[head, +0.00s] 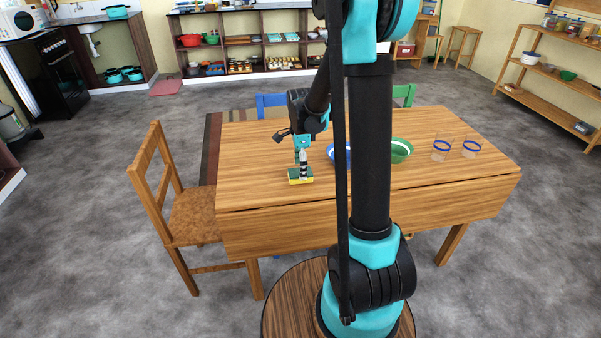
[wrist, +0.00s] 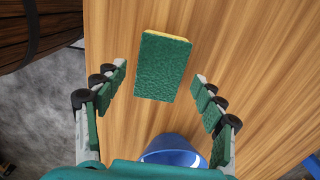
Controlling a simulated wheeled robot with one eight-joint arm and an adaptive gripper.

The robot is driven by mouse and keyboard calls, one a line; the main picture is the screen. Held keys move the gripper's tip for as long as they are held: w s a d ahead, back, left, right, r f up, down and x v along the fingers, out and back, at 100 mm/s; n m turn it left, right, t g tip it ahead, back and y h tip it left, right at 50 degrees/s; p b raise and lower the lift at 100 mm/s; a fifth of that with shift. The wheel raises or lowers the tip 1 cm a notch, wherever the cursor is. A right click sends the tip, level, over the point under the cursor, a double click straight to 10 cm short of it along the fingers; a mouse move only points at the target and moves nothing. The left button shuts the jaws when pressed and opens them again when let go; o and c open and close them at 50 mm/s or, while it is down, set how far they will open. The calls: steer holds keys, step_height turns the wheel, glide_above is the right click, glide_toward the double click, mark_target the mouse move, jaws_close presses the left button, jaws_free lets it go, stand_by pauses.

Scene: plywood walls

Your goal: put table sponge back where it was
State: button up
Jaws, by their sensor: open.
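The table sponge (head: 300,178), green on one broad face with yellow beneath, lies flat on the left part of the wooden table (head: 260,200). In the wrist view the sponge (wrist: 163,67) lies ahead of my gripper (wrist: 162,92), roughly centred between the two fingers. My gripper is open and empty, and its fingers stand apart on both sides of the sponge. In the head view my gripper (head: 302,160) is just above the sponge and partly covers it.
A blue bowl (wrist: 176,148), a green bowl (head: 402,150) and two glasses (head: 442,150) (head: 471,148) stand on the table. A wooden chair (head: 185,205) is at the left. The table's front right is clear.

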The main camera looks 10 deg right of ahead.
step_height(320, 180, up, 9)
steer(key=s+d+f+n+t, duration=0.2)
steer(key=s+f+n, duration=0.1)
steer(key=s+n, duration=0.6)
steer(key=s+d+f+n+t, duration=0.2)
steer(key=s+f+n, duration=0.2)
steer(key=s+n, duration=0.5)
steer(key=s, duration=0.4)
